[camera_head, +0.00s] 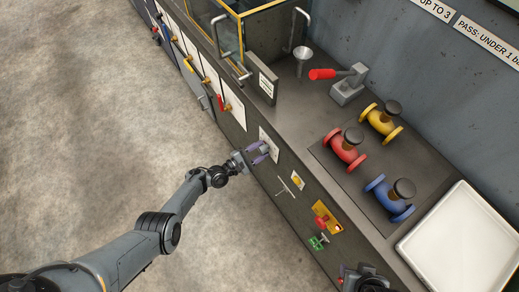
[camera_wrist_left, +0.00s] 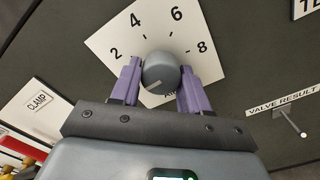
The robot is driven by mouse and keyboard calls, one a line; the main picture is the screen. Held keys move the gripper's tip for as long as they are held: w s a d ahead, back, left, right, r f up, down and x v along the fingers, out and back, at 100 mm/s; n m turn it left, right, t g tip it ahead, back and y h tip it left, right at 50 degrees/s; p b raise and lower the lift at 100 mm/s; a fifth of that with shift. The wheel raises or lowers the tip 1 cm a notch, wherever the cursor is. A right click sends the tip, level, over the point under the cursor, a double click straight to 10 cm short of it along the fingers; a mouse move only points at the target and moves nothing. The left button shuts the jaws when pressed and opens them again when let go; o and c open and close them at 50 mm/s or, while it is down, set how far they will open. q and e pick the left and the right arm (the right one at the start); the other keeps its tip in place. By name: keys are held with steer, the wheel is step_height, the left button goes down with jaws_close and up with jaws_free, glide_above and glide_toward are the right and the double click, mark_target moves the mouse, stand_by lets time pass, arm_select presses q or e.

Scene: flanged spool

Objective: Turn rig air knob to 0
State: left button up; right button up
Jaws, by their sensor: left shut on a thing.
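The rig air knob (camera_wrist_left: 160,72) is a round grey knob on a white dial plate (camera_wrist_left: 120,38) marked 2, 4, 6 and 8. A pale line on the knob's face points to the lower left. The dial's lower part, with its label, is mostly hidden by the knob and fingers. My left gripper (camera_wrist_left: 158,85) is shut on the knob, one purple finger on each side. In the head view my left gripper (camera_head: 258,153) reaches the front panel of the bench, and the knob is hidden there. The fingers of my right gripper are not seen.
A valve result plate (camera_wrist_left: 284,103) with a small lever is right of the dial, and a clamp label (camera_wrist_left: 38,99) is left. On the bench stand red (camera_head: 345,150), yellow (camera_head: 381,122) and blue (camera_head: 390,197) spools and a white tray (camera_head: 465,240). Floor beside the bench is clear.

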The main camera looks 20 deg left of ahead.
arm_select(q)
steer(key=shift+n, duration=0.6)
steer(key=o, duration=1)
steer(key=shift+s, duration=0.15)
steer(key=shift+p+v, duration=1.75)
steer(key=shift+v, duration=3.6)
